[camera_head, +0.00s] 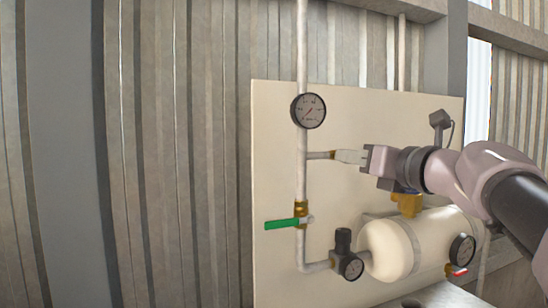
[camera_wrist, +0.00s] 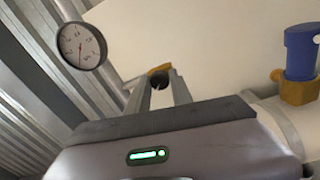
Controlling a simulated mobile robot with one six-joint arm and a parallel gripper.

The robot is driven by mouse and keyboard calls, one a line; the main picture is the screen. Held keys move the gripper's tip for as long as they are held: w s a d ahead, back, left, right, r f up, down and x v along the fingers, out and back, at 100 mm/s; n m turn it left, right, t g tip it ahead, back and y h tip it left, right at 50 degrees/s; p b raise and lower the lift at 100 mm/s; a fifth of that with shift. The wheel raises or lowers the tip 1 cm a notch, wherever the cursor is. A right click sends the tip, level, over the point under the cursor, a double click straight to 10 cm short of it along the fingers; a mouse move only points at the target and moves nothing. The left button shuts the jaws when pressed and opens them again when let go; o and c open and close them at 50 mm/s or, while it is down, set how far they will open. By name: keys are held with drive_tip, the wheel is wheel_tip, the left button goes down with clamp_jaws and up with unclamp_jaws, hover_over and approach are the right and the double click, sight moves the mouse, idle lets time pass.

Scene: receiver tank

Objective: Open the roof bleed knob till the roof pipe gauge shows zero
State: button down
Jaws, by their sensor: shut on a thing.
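The bleed knob (camera_wrist: 159,81) is a small dark round piece at the end of a short brass-ended branch (camera_head: 318,155) off the vertical roof pipe (camera_head: 302,178). My gripper (camera_head: 345,156) reaches in from the right and is shut on the knob; its fingers hide most of it in the head view. In the wrist view the knob sits between the two fingertips (camera_wrist: 160,88). The roof pipe gauge (camera_head: 308,110) is a round dial above the branch. It also shows in the wrist view (camera_wrist: 81,46), with a thin red needle; its exact reading is too small to tell.
A green lever valve (camera_head: 283,224) is lower on the pipe. Below are a black regulator (camera_head: 343,242) with a gauge (camera_head: 353,267), and a cream tank (camera_head: 388,250) with another gauge (camera_head: 462,249) and red handle (camera_head: 457,272). A blue-topped brass fitting (camera_wrist: 300,55) stands right of my fingers.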

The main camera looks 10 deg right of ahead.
drive_tip(key=m+p, duration=0.1)
drive_tip(key=m, duration=0.8)
drive_tip(key=m+h+p, duration=0.1)
drive_tip(key=m+p, duration=0.1)
drive_tip(key=m, duration=0.7)
drive_tip(key=m+p, duration=0.2)
drive_tip(key=m, duration=0.7)
drive_tip(key=shift+a+r+t+h, duration=0.15)
drive_tip(key=shift+r+t+h, duration=0.15)
drive_tip(key=shift+t, duration=0.1)
drive_tip(key=shift+m, duration=0.5)
